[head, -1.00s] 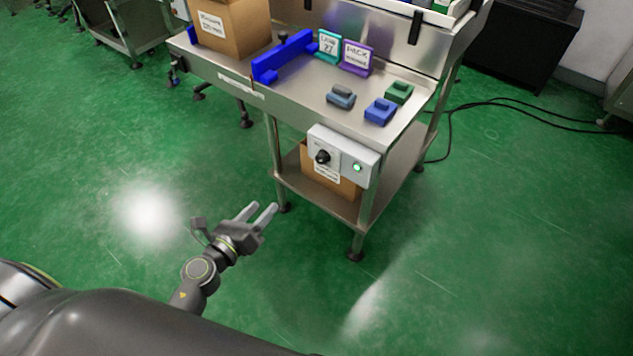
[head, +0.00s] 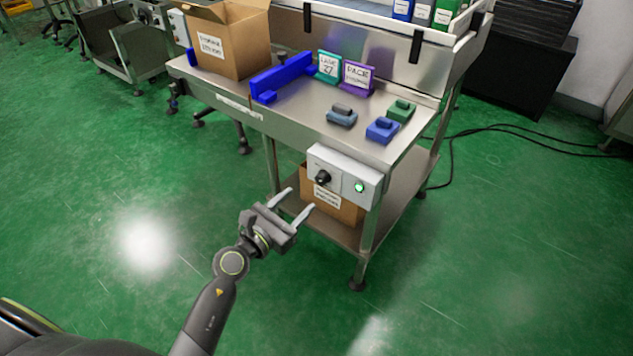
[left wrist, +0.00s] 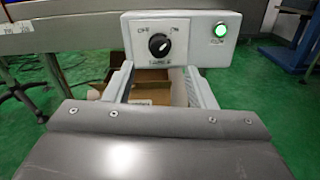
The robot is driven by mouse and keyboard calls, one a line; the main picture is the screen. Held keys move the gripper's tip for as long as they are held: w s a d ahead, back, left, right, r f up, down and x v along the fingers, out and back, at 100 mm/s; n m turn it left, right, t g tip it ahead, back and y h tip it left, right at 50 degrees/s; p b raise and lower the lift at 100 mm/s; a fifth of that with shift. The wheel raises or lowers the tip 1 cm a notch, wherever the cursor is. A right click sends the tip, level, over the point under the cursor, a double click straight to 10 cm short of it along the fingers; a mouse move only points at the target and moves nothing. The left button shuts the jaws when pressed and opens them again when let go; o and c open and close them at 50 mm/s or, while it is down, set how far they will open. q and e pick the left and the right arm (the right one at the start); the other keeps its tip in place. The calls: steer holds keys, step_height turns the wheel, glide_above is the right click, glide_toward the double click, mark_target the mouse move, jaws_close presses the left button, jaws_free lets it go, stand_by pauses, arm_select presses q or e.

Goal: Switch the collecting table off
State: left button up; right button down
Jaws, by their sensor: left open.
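The steel collecting table (head: 225,92) stands ahead, with a light grey control box (head: 333,160) on its front near corner. The box carries a black rotary knob (head: 323,178) and a round green lamp (head: 360,187), which is lit. In the left wrist view the knob (left wrist: 159,45) sits on a labelled plate, and the lamp (left wrist: 220,31) glows green at the right. My left gripper (head: 296,200) is open and empty, in front of and below the box, apart from the knob. Its fingers also show in the left wrist view (left wrist: 160,82). My right gripper is not in view.
A cardboard box (head: 235,45), a blue rail (head: 283,76), two signs and several small blocks stand on the tabletop. Another cardboard box (head: 345,208) is on the lower shelf. Black cables (head: 500,128) lie on the floor at the right. The green floor in front is clear.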

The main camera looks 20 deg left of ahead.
mark_target(319, 181)
arm_select(q)
steer(key=x, duration=0.7)
steer(key=shift+w+f, duration=0.1)
steer(key=shift+w+d, duration=0.2)
steer(key=shift+w, duration=0.3)
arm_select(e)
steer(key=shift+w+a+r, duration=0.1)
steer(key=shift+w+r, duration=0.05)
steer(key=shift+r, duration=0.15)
arm_select(q)
steer(key=c, duration=1)
steer(key=shift+o, duration=0.2)
